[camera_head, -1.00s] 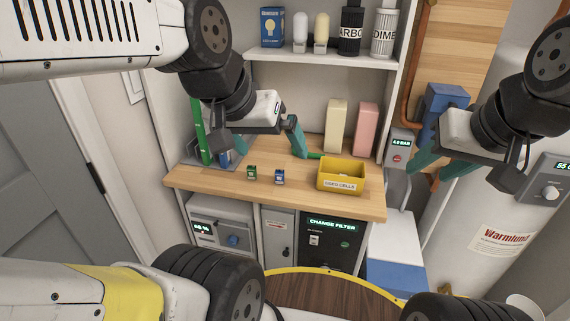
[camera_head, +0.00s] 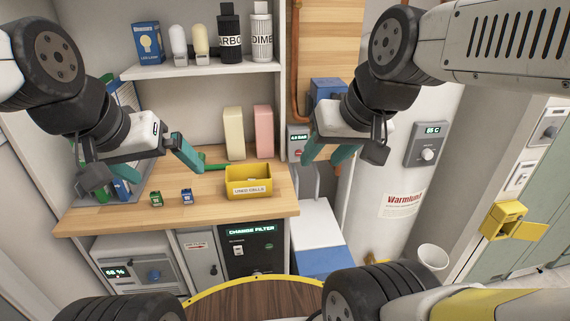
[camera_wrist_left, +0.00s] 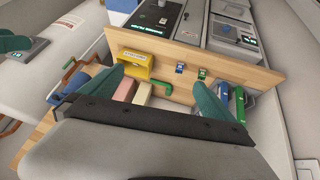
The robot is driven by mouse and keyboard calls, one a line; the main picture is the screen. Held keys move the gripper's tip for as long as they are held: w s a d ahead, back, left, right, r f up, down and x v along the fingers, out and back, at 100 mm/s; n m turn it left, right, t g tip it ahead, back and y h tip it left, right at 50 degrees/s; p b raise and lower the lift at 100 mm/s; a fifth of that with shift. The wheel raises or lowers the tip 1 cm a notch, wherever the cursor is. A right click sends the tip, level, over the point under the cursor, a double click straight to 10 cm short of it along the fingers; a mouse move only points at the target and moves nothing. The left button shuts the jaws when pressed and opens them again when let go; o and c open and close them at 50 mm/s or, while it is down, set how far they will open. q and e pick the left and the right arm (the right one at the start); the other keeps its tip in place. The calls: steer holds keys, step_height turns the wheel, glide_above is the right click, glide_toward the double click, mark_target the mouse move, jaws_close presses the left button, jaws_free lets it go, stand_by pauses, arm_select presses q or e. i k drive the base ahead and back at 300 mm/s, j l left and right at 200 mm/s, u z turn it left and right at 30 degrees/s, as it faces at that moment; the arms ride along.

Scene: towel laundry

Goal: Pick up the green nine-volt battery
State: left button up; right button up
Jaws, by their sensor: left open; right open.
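The green nine-volt battery (camera_head: 156,199) stands on the wooden worktop, left of a similar blue battery (camera_head: 187,196). In the left wrist view the green battery (camera_wrist_left: 202,73) is just right of the blue one (camera_wrist_left: 180,68). My left gripper (camera_head: 140,167) is open, its teal fingers wide apart, above the back left of the worktop. Nothing is between its fingers. The green battery is apart from it, lower in the head view. My right gripper (camera_head: 329,152) is open and empty, right of the worktop, in front of the pipe and heater.
A yellow used-cells box (camera_head: 248,188) stands right of the batteries. Behind it are a cream carton (camera_head: 233,132) and a pink carton (camera_head: 264,131). A shelf (camera_head: 200,68) with bulbs and canisters hangs above. Blue and green binders stand at the worktop's left. Its front strip is clear.

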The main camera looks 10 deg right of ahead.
mark_target(156, 198)
steer(key=k+l+z, duration=0.15)
steer(key=z, duration=1.85)
steer(key=u, duration=4.55)
steer(key=k+l+u, duration=0.65)
steer(key=k+l, duration=0.2)
steer(key=k, duration=0.1)
